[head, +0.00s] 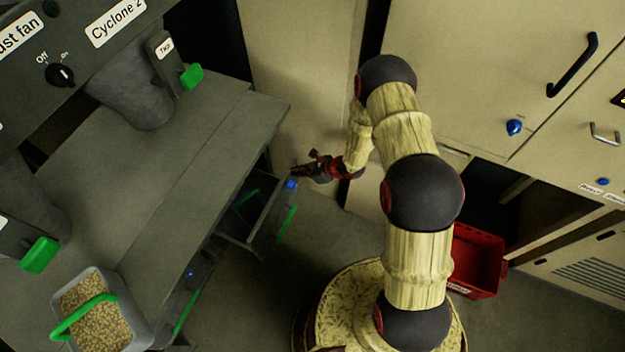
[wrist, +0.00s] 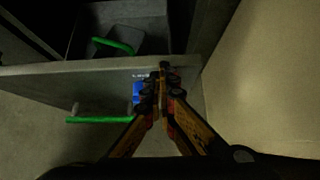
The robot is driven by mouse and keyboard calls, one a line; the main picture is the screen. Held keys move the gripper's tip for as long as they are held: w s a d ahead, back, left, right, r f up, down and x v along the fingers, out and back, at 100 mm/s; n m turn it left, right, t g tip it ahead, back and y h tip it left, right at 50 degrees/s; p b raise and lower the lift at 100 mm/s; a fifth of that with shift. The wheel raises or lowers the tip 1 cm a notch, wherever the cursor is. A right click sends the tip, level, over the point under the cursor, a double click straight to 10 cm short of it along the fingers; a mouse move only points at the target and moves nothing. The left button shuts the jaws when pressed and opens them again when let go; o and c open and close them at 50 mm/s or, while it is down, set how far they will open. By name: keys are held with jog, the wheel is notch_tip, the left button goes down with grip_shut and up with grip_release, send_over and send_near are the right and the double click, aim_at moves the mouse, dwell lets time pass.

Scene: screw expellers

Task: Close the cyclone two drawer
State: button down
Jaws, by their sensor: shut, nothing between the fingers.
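The pulled-out drawer (head: 268,212) is on the side of the grey machine below the "Cyclone 2" sign (head: 117,22). Its front has a green handle (head: 287,222) and a blue patch (head: 291,184). In the wrist view the drawer front (wrist: 60,85) runs across the picture, with its green handle (wrist: 98,120) and blue patch (wrist: 137,92). My gripper (head: 297,171) is shut and empty at the drawer front's far end. In the wrist view its fingertips (wrist: 162,72) overlap the front's top edge near the right end; I cannot tell whether they touch.
A bin with a green handle (wrist: 112,46) sits inside the drawer. A grey bin of pellets (head: 98,315) stands at the lower left. A red crate (head: 478,262) is on the floor to the right. Beige cabinets (head: 470,70) stand close behind my arm.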

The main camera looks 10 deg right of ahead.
jog(key=w+a+b, duration=0.3)
jog(key=w+a, duration=0.5)
jog(key=a, duration=0.2)
jog(key=shift+a, duration=0.3)
jog(key=shift+w, duration=0.1)
